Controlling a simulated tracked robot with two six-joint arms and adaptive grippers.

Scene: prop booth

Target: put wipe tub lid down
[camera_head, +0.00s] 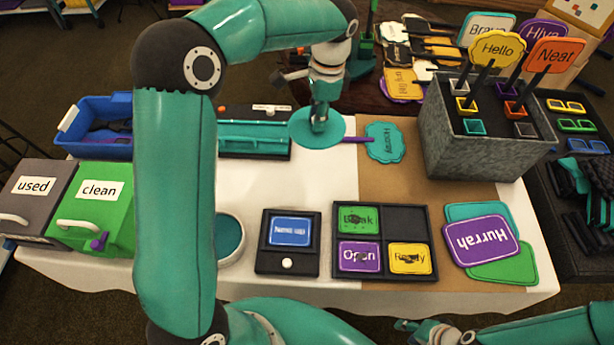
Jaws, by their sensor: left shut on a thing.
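The wipe tub lid (302,133) is a flat, round teal disc near the back middle of the table. My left gripper (319,122) is shut on it from above; I cannot tell whether the lid touches the table. The wipe tub (231,240), a round white-rimmed tub with a teal inside, stands front left, partly hidden behind my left arm. My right gripper (408,326) is low at the bottom edge, away from the lid, and its fingers are too small to read.
A teal Hooray sign (385,142) lies right of the lid, its purple handle reaching the lid's edge. A black tray (256,153) lies to the left. A grey sign box (470,155) stands right. White tabletop (310,185) is clear in front of the lid.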

